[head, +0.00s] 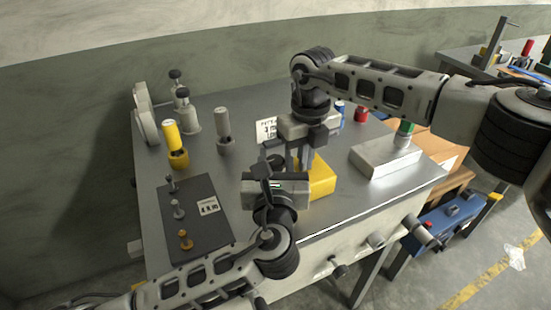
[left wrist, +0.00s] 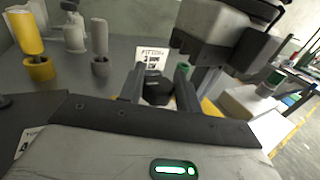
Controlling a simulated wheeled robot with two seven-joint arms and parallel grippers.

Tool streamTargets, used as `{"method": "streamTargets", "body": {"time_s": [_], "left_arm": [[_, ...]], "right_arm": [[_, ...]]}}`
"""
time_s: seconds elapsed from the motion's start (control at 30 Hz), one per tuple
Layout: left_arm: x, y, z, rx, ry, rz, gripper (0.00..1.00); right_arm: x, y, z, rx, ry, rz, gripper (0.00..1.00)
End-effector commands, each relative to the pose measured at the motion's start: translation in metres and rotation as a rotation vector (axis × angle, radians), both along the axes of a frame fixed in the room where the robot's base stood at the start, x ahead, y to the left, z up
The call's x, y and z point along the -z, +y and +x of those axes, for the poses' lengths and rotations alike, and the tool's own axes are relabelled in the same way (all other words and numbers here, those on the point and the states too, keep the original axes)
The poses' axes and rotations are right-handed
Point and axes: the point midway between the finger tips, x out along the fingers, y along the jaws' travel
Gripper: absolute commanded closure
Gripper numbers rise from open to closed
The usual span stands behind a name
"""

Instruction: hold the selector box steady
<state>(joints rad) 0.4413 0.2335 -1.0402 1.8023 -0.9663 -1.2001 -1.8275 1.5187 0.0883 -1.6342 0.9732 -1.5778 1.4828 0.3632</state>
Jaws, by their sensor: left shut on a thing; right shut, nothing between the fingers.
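The yellow selector box (head: 321,180) sits on the grey metal bench near its front edge. My left gripper (head: 263,167) is at the left side of the box. In the left wrist view the left fingers (left wrist: 157,82) close around a dark part (left wrist: 157,90), which I take to belong to the box; the join is hidden. A little yellow (left wrist: 210,110) shows to the right of them. My right gripper (head: 303,160) points down over the box, shut and empty. Its fingers hide part of the box, and whether they touch it cannot be told.
A yellow cylinder (head: 171,135) and a grey cylinder (head: 222,122) stand in holders at the left. A dark panel (head: 205,226) with knobs lies front left. A printed card (head: 267,130) stands behind.

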Motion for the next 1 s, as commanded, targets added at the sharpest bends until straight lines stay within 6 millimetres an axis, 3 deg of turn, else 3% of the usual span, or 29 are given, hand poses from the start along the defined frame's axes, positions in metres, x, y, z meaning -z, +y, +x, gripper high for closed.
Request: {"method": "streamTargets", "body": {"time_s": [0.03,0.27,1.0], "left_arm": [[0.0012,0.0000,0.0000,-0.008,0.000,0.000,0.89],[0.0014,-0.0014,0.0002,-0.094,0.002,-0.003,0.89],[0.0010,-0.0009,0.0013,-0.684,0.003,-0.001,0.89]], "right_arm": [[0.0070,-0.0007,-0.0029,-0.002,0.011,-0.005,1.00],[0.0070,-0.0008,-0.0029,-0.002,0.011,-0.005,1.00],[0.0070,-0.0011,-0.0029,-0.001,0.011,-0.007,1.00]]}}
